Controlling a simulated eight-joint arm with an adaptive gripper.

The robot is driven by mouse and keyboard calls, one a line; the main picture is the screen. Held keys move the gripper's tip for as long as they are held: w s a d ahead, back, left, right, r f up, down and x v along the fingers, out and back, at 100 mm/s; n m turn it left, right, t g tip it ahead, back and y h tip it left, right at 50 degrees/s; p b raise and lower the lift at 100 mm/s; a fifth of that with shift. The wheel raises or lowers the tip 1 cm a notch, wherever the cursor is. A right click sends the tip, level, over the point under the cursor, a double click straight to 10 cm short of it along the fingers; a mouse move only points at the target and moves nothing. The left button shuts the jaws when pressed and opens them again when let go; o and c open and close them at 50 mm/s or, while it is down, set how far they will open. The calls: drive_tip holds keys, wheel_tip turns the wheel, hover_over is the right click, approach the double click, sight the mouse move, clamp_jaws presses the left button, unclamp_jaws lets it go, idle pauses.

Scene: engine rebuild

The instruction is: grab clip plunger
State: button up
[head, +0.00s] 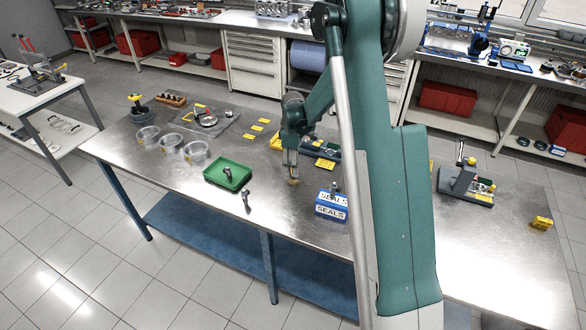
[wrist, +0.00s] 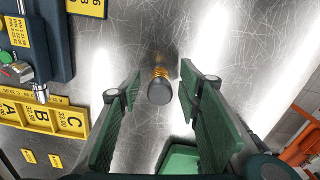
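A small upright part with a dark grey round cap and an orange-gold body stands on the metal bench; it looks like the clip plunger (wrist: 159,90). In the head view its brownish end (head: 293,182) shows just under my gripper (head: 291,172). In the wrist view my gripper (wrist: 160,82) is open, with one green finger pad on each side of the part and a visible gap to both. The part is roughly centred between the fingertips. I cannot tell how far down the fingers reach along it.
A green tray (head: 228,174) with a metal part in it lies to the left, and another small metal part (head: 246,201) stands nearby. A blue SEALS box (head: 331,206) is close on the right. A yellow-labelled fixture (wrist: 40,40) is left in the wrist view. Clear bowls (head: 195,151) stand farther left.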

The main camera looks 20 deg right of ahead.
drive_tip(key=shift+f, duration=1.1)
drive_tip(key=c, duration=1)
